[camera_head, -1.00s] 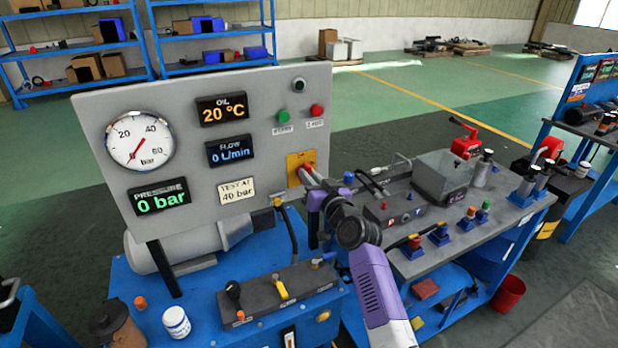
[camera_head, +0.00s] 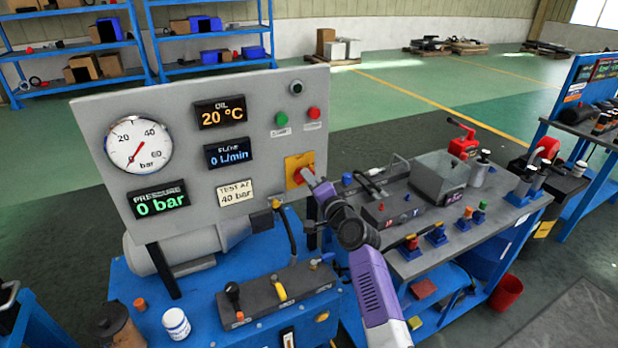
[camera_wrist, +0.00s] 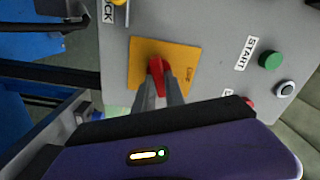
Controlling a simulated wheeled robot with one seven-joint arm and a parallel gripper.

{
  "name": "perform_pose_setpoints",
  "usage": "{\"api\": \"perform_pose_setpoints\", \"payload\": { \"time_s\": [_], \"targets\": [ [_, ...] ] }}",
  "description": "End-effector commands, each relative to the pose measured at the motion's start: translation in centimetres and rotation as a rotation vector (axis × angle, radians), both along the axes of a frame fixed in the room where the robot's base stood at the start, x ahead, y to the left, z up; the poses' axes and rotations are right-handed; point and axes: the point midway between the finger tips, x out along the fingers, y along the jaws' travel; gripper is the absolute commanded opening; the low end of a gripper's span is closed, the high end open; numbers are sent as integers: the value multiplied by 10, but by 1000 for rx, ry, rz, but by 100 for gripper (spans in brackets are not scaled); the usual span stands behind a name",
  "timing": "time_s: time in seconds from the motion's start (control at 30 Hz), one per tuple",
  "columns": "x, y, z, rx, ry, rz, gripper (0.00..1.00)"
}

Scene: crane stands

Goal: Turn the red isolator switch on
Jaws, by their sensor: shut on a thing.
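The red isolator switch (camera_wrist: 157,70) sits on a yellow plate (camera_wrist: 182,52) on the grey panel. In the head view the yellow plate (camera_head: 294,163) is at the panel's lower right, and the red switch (camera_head: 299,175) is partly hidden by my gripper. My gripper (camera_wrist: 158,84) is shut on the red handle, one finger on each side of it. In the head view my gripper (camera_head: 308,178) reaches the switch from the right. The handle lies along the line of my fingers in the wrist view. The plate's lettering is too small to read.
A green start button (camera_head: 281,118) and a red button (camera_head: 314,113) are above the switch. The pressure display (camera_head: 158,199) reads 0 bar. A lever block (camera_head: 278,292) stands below the panel. A bench with fittings (camera_head: 460,218) is to the right.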

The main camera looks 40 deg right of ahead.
Motion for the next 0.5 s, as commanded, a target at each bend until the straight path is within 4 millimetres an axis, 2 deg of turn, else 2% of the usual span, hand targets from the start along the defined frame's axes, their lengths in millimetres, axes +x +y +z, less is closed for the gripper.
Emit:
{"api": "perform_pose_setpoints", "payload": {
  "time_s": [0.2,0.5],
  "targets": [
    [0,-1,-1,172,-49,0,0],
    [-1,-2,-3,331,-95,-2,0]
  ]
}}
